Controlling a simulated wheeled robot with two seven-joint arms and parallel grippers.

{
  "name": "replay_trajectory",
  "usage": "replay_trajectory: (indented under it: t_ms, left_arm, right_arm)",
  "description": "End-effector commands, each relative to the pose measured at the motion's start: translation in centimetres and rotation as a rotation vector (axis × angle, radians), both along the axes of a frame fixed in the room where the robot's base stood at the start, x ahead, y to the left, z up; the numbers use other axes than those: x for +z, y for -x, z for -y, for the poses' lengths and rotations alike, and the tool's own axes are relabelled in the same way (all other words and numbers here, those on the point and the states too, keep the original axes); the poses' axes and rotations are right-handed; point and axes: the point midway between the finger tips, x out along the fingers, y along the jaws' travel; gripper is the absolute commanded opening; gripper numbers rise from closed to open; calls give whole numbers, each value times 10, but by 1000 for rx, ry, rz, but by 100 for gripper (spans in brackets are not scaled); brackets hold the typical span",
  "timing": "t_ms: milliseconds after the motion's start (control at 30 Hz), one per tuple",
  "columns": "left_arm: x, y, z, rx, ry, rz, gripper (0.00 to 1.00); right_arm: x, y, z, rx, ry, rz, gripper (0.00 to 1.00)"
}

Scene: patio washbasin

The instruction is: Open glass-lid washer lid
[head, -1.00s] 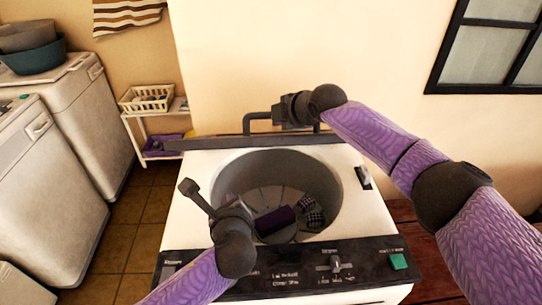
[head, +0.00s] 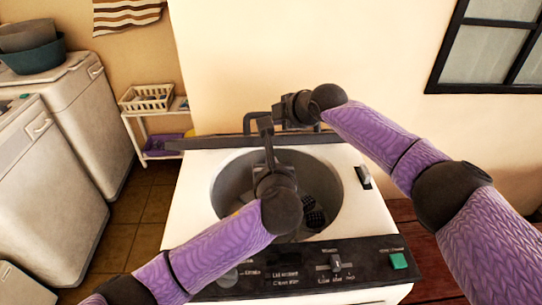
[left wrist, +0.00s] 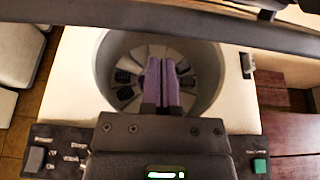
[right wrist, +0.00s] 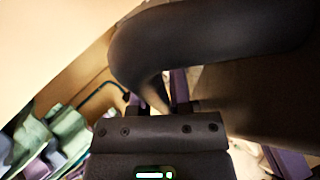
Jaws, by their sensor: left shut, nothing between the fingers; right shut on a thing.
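The glass-lid washer (head: 190,200) stands in front of me with its round tub open to view. Its dark lid (head: 205,144) is raised and seen nearly edge-on along the back of the tub; its angle is hard to tell. A dark tubular handle (head: 248,122) sticks up from it. My right gripper (head: 279,112) is shut on this handle, whose thick curve (right wrist: 210,35) fills the right wrist view. My left gripper (head: 265,123) is shut and empty above the tub, close to the lid's edge. Its closed fingers also show in the left wrist view (left wrist: 160,85).
Dark patterned items (head: 314,214) lie in the tub. The control panel (head: 310,268) with a green button is along the front. White machines (head: 50,180) and a small shelf with a basket (head: 147,98) stand left. A wall is close behind.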

Motion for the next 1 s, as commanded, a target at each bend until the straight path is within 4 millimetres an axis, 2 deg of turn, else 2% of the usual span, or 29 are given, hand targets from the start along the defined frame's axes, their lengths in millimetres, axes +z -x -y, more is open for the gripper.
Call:
replay_trajectory:
  t_ms: [133,500,767,967,1000]
  left_arm:
    - [9,-6,0,0,0,0,0]
    - [11,-8,0,0,0,0,0]
    - [37,-23,0,0,1,10,0]
    - [39,-24,-1,1,3,15,0]
    - [39,-24,-1,1,3,15,0]
  right_arm:
    - [0,0,0,0,0,0,0]
    - [0,0,0,0,0,0,0]
    - [-3,1,-1,1,1,-7,0]
    - [-6,2,-1,5,4,-15,0]
    - [-6,3,-2,5,4,-15,45]
